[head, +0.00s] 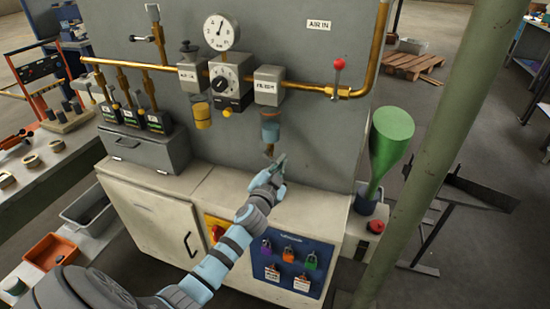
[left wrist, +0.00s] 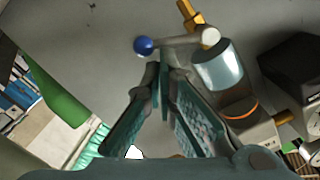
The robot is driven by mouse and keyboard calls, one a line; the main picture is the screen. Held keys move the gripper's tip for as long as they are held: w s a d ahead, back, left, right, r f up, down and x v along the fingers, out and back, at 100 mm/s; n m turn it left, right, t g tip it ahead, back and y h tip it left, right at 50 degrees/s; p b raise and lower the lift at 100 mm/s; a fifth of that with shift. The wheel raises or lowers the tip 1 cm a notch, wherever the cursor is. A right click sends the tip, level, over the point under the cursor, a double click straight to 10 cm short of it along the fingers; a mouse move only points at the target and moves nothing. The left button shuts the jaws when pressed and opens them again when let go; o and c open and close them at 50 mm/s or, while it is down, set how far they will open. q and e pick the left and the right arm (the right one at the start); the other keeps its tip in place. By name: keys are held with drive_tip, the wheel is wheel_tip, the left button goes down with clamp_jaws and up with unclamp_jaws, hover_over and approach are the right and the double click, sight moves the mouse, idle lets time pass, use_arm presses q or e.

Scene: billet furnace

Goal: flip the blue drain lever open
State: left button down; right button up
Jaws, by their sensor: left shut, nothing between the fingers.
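The drain lever shows in the left wrist view as a short grey arm (left wrist: 183,41) with a blue ball knob (left wrist: 144,46) at its end. It sits at the end of a clear filter bowl (left wrist: 222,68). In the head view the bowl (head: 270,132) hangs under the filter block, and I cannot make out the blue knob there. My left gripper (head: 281,160) is just below and right of the bowl. In the left wrist view its fingertips (left wrist: 161,72) are together and empty, close to the knob and lever arm; whether they touch cannot be told. My right gripper is not in view.
A pressure gauge (head: 221,32), a regulator (head: 228,82) and a brass pipe with a red-knobbed lever (head: 338,66) are on the grey panel. A green funnel-shaped vessel (head: 390,138) stands right. A blue lock panel (head: 288,262) is below the cabinet top.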

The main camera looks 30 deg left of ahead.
use_arm(q)
drive_tip(key=f+m+b, duration=0.1)
drive_tip(key=m, duration=0.2)
drive_tip(key=a+f+m+b, duration=0.1)
drive_tip(key=m, duration=0.2)
drive_tip(key=f+m+b, duration=0.1)
drive_tip(key=f+m, duration=0.1)
drive_tip(key=m, duration=0.1)
drive_tip(key=shift+s+a+f, duration=0.1)
drive_tip(key=shift+s+a, duration=0.1)
drive_tip(key=shift+a, duration=0.15)
drive_tip(key=s+d+r+p, duration=0.1)
drive_tip(key=s+d, duration=0.6)
drive_tip(key=s, duration=0.2)
drive_tip(key=shift+s, duration=0.2)
idle(0.5)
